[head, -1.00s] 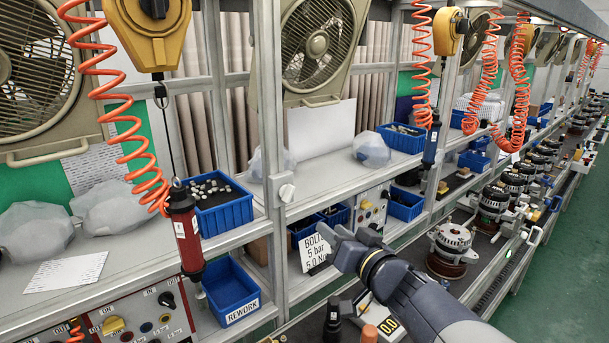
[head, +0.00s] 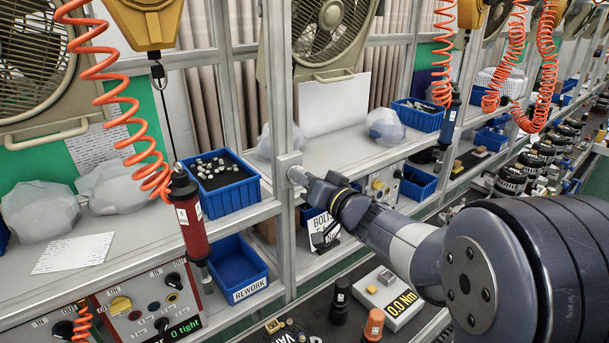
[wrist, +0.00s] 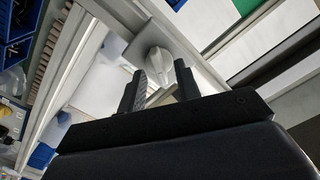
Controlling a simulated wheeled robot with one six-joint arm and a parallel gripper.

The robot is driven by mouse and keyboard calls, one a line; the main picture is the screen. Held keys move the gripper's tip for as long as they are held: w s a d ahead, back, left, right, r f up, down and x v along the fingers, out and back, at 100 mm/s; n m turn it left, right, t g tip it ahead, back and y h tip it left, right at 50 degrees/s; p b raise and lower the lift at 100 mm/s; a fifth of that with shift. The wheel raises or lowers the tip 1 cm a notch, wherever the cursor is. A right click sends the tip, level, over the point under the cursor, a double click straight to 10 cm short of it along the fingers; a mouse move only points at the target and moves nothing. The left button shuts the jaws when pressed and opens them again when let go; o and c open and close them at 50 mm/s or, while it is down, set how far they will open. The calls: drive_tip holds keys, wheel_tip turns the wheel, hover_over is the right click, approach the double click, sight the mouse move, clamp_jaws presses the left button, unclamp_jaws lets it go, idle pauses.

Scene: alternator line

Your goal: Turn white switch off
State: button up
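The white switch (wrist: 153,62) is a rotary knob on a light plate on the grey metal post. In the wrist view it sits just beyond and between the fingertips of my gripper (wrist: 160,72). The two black fingers stand apart with nothing held between them. I cannot tell whether they touch the knob. In the head view my gripper (head: 306,180) points left at the post, close to the switch plate (head: 287,161). The knob is mostly hidden there by the gripper.
A blue bin with small white parts (head: 219,185) stands on the shelf left of the post. A blue REWORK bin (head: 237,270) is below it. A red screwdriver (head: 186,218) hangs at the left. A BOLT sign (head: 321,230) stands behind my arm.

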drive_tip(key=shift+w+a, duration=0.2)
drive_tip(key=shift+w, duration=0.05)
drive_tip(key=shift+c, duration=0.3)
clamp_jaws()
